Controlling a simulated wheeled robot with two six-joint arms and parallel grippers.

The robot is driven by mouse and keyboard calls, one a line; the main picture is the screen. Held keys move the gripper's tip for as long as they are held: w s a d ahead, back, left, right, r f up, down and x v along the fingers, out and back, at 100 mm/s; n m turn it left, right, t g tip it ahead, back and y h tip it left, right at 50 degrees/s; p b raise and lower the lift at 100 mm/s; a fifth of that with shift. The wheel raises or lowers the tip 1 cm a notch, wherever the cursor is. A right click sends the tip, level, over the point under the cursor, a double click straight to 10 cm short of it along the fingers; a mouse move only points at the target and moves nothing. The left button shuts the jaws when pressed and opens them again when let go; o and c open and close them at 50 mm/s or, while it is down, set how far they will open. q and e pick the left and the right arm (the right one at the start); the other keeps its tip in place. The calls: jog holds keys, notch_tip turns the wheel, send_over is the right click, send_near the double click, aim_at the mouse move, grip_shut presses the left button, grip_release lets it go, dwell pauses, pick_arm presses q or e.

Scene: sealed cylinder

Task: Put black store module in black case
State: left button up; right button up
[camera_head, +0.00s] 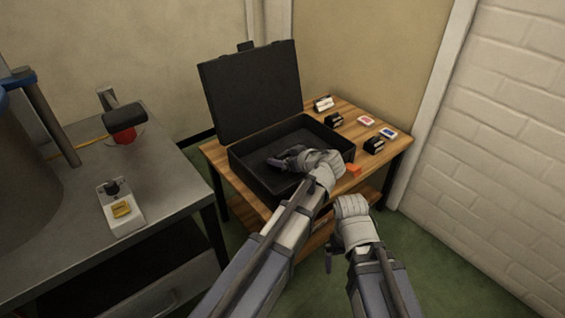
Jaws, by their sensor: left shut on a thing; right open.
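The black case (251,172) stands open on the wooden table, its lid (252,90) upright at the back. My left gripper (281,161) is over the inside of the case, shut on a small dark thing. The fingers and the case's dark inside hide most of that thing, so I cannot tell its exact shape or whether it touches the case floor. Two small black modules (334,121) (374,146) stand on the table to the right of the case. My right gripper (331,258) is open and empty, low in front of the table.
A white and dark item (323,104), two small cards (366,120) (388,132) and an orange block (353,169) lie on the wooden table (399,148). A grey workbench (66,211) is on the left, holding a switch box (119,208). A brick wall is on the right.

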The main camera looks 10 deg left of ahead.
pick_arm(q)
jog(key=shift+r, duration=0.1)
pick_arm(e)
jog(key=shift+r, duration=0.1)
pick_arm(q)
jog(key=o, duration=1.4)
